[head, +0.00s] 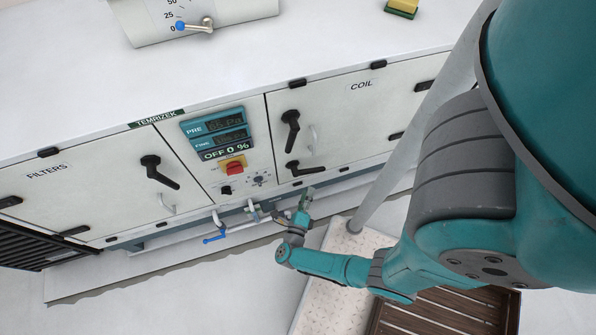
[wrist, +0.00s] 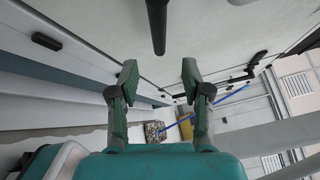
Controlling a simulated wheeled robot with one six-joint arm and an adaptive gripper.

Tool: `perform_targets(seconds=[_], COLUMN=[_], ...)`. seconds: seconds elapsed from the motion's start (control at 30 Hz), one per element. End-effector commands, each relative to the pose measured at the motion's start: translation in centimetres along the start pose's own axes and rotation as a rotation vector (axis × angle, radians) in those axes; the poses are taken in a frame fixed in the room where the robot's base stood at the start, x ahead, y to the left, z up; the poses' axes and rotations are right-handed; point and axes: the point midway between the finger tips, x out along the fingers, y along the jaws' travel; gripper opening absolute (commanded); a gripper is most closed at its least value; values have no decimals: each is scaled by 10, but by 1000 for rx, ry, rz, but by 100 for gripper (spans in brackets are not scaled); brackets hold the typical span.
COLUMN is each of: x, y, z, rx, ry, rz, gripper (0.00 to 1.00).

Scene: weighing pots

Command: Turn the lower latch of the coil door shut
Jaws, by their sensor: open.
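The coil door (head: 350,110) is the right-hand white panel of the cabinet and lies flush with the front. Its lower latch (head: 300,169) is a black lever near the door's lower left corner, with its handle pointing right. The upper latch (head: 291,128) has its handle pointing down. My gripper (head: 306,197) is just below the lower latch in the head view, apart from it. In the wrist view my gripper (wrist: 159,76) is open and empty. A black bar (wrist: 157,25), probably the lower latch's handle, stands beyond the gap between the fingertips.
A pale grab handle (head: 313,138) is beside the latches. The control panel (head: 221,140) with a red switch is left of the coil door. A pipe with a blue-handled valve (head: 215,238) runs below. A wooden slatted pallet (head: 440,318) is on the floor.

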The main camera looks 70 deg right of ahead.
Motion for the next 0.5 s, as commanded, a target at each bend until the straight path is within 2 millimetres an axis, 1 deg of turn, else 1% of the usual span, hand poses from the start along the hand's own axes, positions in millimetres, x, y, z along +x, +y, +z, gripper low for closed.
perform_targets(seconds=[0.23, 0.5], x=[8, 31], y=[1, 1], z=[-2, -3], rx=[8, 6], ry=[21, 22], rz=[-6, -6], gripper=[48, 48])
